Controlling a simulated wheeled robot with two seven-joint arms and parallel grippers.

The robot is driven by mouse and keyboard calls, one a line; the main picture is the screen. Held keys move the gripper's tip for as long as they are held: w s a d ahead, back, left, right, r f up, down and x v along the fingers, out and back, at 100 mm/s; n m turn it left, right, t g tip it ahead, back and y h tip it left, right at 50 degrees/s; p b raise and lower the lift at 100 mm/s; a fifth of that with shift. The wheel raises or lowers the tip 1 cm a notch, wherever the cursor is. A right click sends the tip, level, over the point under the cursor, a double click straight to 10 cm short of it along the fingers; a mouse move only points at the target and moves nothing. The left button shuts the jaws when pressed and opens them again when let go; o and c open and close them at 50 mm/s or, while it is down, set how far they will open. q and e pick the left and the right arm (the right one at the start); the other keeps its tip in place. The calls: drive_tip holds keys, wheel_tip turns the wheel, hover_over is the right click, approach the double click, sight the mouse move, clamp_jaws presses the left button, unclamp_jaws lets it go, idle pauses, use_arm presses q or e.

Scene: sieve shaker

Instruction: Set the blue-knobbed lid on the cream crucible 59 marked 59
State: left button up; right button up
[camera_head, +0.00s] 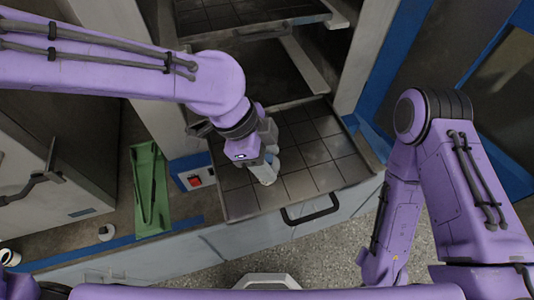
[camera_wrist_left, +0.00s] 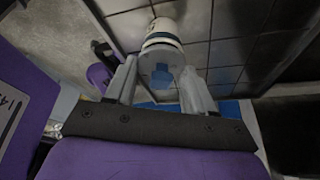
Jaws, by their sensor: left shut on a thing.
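My left gripper (camera_head: 262,170) is low over the tiled shelf, in the middle of the head view. In the left wrist view its two fingers (camera_wrist_left: 160,76) are closed on the blue knob of a pale round lid (camera_wrist_left: 158,58). The cream crucible (camera_wrist_left: 168,12), with a dark band, is right beyond the lid. The lid lies against or very near the crucible's end; I cannot tell whether it is seated. In the head view the gripper mostly hides both. No number 59 is readable. My right arm is at the right, its gripper out of view.
The tiled shelf (camera_head: 315,180) has a black handle (camera_head: 312,210) at its front. The shelf's right side is clear.

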use_arm(q)
drive_tip(key=shift+f, duration=0.3)
drive_tip(key=o, duration=1)
drive_tip(key=shift+r, duration=0.45)
drive_tip(key=v, duration=1.2)
